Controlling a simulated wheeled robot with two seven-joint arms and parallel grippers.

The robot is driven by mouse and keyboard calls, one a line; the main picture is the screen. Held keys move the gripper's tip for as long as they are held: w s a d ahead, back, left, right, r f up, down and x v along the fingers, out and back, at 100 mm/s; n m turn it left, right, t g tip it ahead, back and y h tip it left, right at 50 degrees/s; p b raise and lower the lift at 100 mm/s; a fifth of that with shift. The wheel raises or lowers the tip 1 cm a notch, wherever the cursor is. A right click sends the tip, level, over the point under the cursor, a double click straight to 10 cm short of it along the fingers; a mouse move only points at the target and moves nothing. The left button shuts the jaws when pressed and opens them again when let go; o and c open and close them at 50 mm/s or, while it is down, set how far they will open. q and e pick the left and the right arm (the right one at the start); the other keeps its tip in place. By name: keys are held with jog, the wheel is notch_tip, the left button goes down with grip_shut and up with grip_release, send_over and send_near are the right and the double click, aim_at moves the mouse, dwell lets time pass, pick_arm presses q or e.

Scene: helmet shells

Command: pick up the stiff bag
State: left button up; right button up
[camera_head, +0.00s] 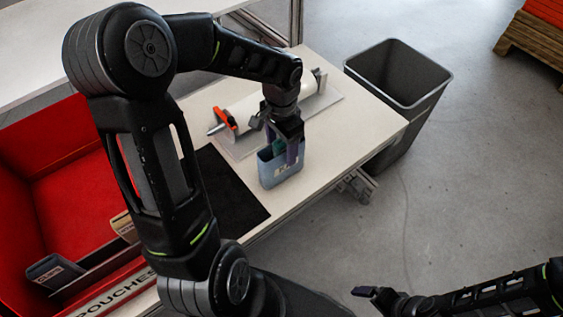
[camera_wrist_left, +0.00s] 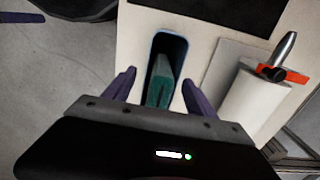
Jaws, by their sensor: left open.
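The stiff bag (camera_head: 283,168) is a light blue, open-topped pouch with a white label, standing upright on the white table near its front edge. A teal item (camera_wrist_left: 160,82) sticks out of its opening. The bag's dark blue rim (camera_wrist_left: 170,36) also shows in the left wrist view. My left gripper (camera_head: 284,145) is open over the bag and points down, its purple fingers to either side of the teal item. I cannot tell whether the fingers touch the bag. My right gripper (camera_head: 380,296) is low at the right, away from the table; its jaw opening is unclear.
Behind the bag a white roll with an orange clamp (camera_head: 225,119) lies on a pale board. A black mat (camera_head: 228,190) is left of the bag. A grey bin (camera_head: 398,80) stands beyond the table's right end. A red crate (camera_head: 60,150) holding pouches is at left.

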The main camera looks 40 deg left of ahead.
pick_arm(q)
notch_tip(320, 180, down, 4)
jog(key=shift+f+b, duration=0.2)
jog(key=shift+b, duration=0.1)
dwell(0.4)
grip_shut()
dwell(0.5)
notch_tip(320, 180, up, 10)
jog(key=shift+r+p, duration=0.1)
jog(key=shift+p, duration=0.75)
